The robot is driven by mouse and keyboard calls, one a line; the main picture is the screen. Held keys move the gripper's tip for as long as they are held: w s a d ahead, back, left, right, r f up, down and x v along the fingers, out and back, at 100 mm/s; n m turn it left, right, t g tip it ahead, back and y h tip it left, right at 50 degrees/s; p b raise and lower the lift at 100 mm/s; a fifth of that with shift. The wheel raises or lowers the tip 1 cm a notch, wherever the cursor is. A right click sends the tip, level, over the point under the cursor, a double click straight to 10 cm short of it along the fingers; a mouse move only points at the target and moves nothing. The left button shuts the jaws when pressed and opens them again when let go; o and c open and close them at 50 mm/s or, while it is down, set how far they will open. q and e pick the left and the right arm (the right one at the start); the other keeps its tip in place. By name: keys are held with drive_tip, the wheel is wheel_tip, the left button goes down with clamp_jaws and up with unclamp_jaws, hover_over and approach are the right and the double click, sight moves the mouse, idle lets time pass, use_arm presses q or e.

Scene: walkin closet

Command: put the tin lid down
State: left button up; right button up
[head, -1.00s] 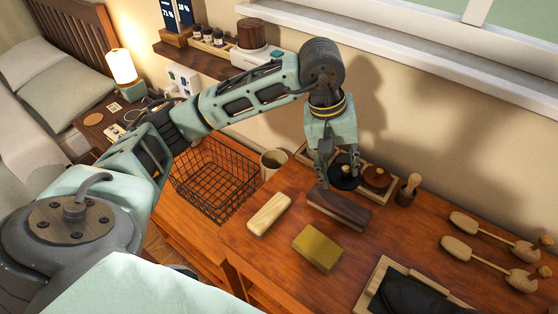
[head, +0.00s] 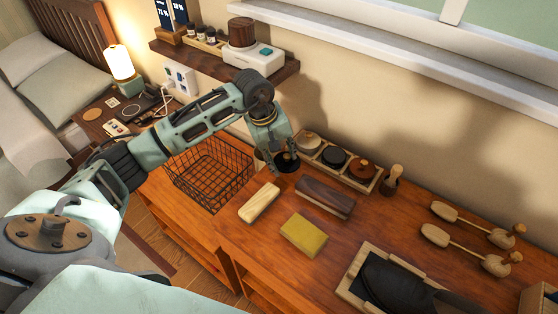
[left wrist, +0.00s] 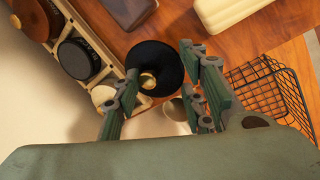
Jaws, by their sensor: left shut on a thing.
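The tin lid (head: 287,163) is a dark round disc with a small pale knob; it also shows in the left wrist view (left wrist: 157,62). My left gripper (head: 283,158) is shut on it, just left of the tin tray's near-left end. In the left wrist view the lid lies between the fingers of the left gripper (left wrist: 160,70), over the wooden top. I cannot tell whether the lid touches the wood. The wooden tray (head: 325,160) holds a pale-topped tin (head: 308,141), a black tin (head: 334,158) and a brown one (head: 361,169). My right gripper is not in view.
A wire basket (head: 207,175) and a pale cup (left wrist: 175,108) are close to the left gripper. A dark brush (head: 325,197), a cream block (head: 259,202) and a yellow block (head: 304,235) lie in front. Bare wood shows between these blocks. A shelf (head: 285,70) is above.

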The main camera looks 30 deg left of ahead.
sight(278, 162)
use_arm(q)
drive_tip(key=shift+w+a+f, duration=0.15)
drive_tip(key=shift+a+f, duration=0.2)
drive_tip(key=shift+a, duration=0.05)
drive_tip(key=p+x, duration=0.2)
drive_tip(key=x, duration=0.1)
drive_tip(key=shift+s+a+f, duration=0.1)
drive_tip(key=shift+s+a, duration=0.05)
drive_tip(key=shift+s, duration=0.2)
drive_tip(key=shift+f, duration=0.3)
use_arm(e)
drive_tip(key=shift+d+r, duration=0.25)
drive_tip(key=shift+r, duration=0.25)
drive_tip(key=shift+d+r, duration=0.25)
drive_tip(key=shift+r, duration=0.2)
use_arm(q)
drive_tip(key=shift+f, duration=0.15)
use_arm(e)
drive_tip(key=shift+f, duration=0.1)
use_arm(q)
drive_tip(key=shift+f+b, duration=0.1)
drive_tip(key=shift+b, duration=0.3)
drive_tip(key=o, duration=0.8)
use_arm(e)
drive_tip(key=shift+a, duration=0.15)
use_arm(q)
drive_tip(key=shift+o, duration=0.2)
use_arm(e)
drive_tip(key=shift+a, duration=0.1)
